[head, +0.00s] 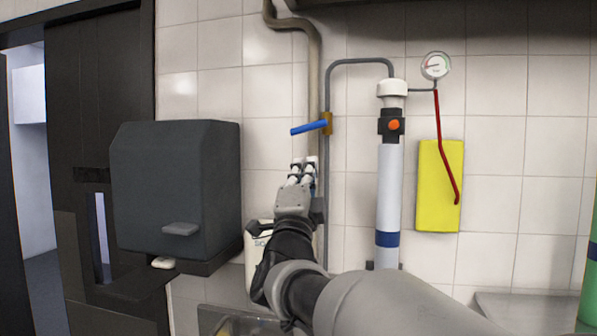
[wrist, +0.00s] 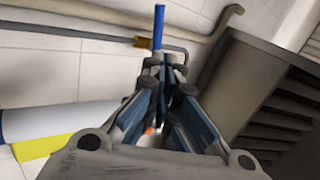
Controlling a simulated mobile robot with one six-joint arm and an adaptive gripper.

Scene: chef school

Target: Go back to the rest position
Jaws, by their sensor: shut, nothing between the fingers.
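My gripper (head: 303,165) is raised in front of the tiled wall, at the end of my outstretched arm in the head view. In the wrist view my gripper (wrist: 166,68) has its fingers together, with nothing held between them. The blue valve handle (head: 309,127) sticks out to the left from its brass body (head: 327,123), just above the fingertips in the head view. The handle also shows beyond the fingertips in the wrist view (wrist: 158,28). I cannot tell whether the fingertips touch it.
A dark grey dispenser (head: 175,190) is on the wall to the left. A white and blue cylinder (head: 388,200) with a gauge (head: 435,66) and a yellow panel (head: 437,190) are to the right. A white container (head: 254,262) is partly hidden behind my arm. A sink (head: 235,322) is below.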

